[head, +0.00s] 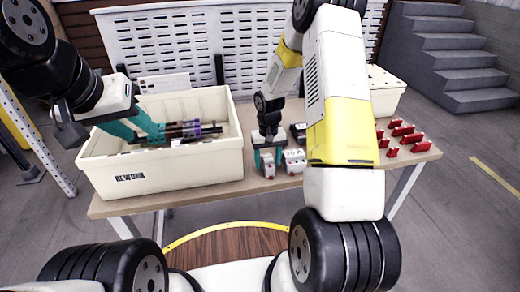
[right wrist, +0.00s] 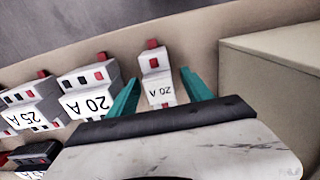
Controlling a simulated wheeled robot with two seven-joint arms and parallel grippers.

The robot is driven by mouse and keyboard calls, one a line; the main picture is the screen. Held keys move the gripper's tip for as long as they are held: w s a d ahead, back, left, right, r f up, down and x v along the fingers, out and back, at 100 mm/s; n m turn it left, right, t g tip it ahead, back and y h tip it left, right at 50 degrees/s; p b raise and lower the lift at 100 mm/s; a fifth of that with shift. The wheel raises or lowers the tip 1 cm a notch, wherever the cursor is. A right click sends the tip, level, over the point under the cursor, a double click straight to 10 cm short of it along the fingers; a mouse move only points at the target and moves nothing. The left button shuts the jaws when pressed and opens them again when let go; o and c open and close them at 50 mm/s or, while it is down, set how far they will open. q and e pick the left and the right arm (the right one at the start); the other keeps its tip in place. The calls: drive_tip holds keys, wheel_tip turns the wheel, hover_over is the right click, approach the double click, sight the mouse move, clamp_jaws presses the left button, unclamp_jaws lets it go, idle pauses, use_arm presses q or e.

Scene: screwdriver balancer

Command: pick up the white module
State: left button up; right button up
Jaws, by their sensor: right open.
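A narrow white module (head: 268,165) with red parts stands near the front edge of the table. My left gripper (head: 141,132) is at the left inside the cream bin, by dark rod-shaped tools (head: 185,132). Whether its fingers hold anything is unclear.
A wider white module (head: 294,161) stands close to the right of the narrow one. The cream bin (head: 160,178), marked "REWORK", stands to its left. Several red parts (head: 404,130) lie at the table's right. A cream box (head: 385,92) stands behind them.

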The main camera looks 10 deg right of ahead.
clamp_jaws()
drive_tip(key=shift+r, duration=0.1)
idle(0.4)
